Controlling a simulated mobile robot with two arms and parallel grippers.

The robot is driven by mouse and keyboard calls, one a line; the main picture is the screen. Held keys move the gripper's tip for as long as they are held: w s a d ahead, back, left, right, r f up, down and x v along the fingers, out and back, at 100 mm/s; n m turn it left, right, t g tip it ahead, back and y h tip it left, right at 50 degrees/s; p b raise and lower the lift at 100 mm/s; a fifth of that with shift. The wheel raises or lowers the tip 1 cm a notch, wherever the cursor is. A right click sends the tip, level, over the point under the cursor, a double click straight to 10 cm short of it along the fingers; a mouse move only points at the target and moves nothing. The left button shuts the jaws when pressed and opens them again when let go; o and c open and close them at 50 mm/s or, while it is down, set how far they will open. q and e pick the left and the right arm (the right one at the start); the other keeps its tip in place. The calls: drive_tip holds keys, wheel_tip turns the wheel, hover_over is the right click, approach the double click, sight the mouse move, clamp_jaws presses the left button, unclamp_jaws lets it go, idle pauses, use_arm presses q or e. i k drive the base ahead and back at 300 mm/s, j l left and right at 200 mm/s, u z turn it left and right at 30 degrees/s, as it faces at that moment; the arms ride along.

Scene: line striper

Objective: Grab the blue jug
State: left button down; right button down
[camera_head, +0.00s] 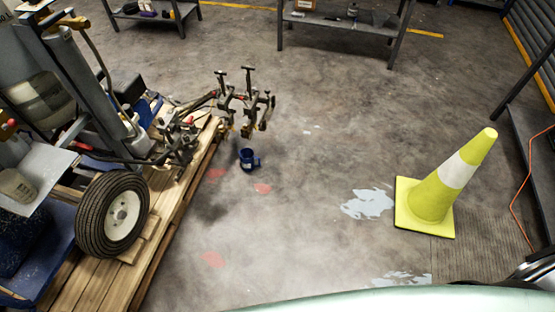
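The blue jug (249,160) stands on the concrete floor, left of the picture's middle. It is small in the view, with what looks like a handle on its right side. It sits just right of the wooden pallet, below the spray-arm end of the line striper (122,130), and appears apart from both. Neither of my grippers can be made out in the head view.
The line striper rests on a wooden pallet (152,262) at left, its metal arms (245,100) reaching out near the jug. A yellow traffic cone (437,190) stands at right. Metal tables (340,22) stand at the back. The floor between jug and cone is clear.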

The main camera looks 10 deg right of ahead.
sight(247, 156)
drive_tip(key=i+l+u, duration=0.35)
drive_tip(key=i+l, duration=0.6)
drive_tip(key=i, duration=0.1)
